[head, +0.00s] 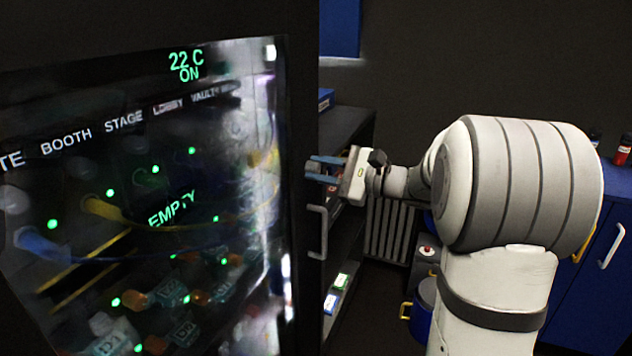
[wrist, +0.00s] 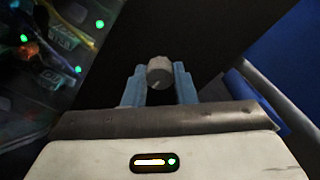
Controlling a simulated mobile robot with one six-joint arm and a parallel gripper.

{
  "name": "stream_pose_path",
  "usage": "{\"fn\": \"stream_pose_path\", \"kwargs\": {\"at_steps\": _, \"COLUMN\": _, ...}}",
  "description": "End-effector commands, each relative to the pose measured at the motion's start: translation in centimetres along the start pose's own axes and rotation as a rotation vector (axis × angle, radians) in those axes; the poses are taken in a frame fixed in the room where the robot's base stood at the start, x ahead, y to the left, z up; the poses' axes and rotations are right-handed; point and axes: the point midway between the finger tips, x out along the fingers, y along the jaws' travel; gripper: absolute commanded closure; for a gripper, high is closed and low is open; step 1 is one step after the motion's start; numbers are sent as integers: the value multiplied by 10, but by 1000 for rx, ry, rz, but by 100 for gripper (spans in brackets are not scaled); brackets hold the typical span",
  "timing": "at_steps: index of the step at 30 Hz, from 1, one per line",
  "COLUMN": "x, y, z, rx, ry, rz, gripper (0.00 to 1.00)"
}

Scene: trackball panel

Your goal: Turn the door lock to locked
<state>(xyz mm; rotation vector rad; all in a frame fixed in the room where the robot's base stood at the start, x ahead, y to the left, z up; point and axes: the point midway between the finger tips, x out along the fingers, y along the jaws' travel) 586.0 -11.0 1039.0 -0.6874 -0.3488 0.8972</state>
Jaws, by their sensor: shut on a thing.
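The door lock is a small round grey knob (wrist: 160,73) on the dark door edge in the wrist view. My gripper (wrist: 158,84) has its two blue fingers on either side of the knob and is shut on it. In the head view my gripper (head: 312,167) reaches in from the right to the dark door frame (head: 303,110). Whether the lock stands at locked or unlocked cannot be read in either view.
A glass panel (head: 150,200) with green lights and labels fills the left. A grey door handle (head: 318,232) is below my gripper. Dark shelves (head: 350,130) stand behind, with a radiator (head: 388,232) beyond. A blue cabinet (head: 600,285) is at the right.

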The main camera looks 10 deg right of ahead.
Motion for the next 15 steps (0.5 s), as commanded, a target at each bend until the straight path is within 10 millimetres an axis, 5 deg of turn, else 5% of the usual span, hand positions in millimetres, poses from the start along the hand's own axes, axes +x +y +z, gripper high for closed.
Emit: {"fn": "stream_pose_path", "kwargs": {"at_steps": 15, "x": 0, "y": -4, "z": 2, "rx": -63, "ry": 0, "rz": -6, "gripper": 98}}
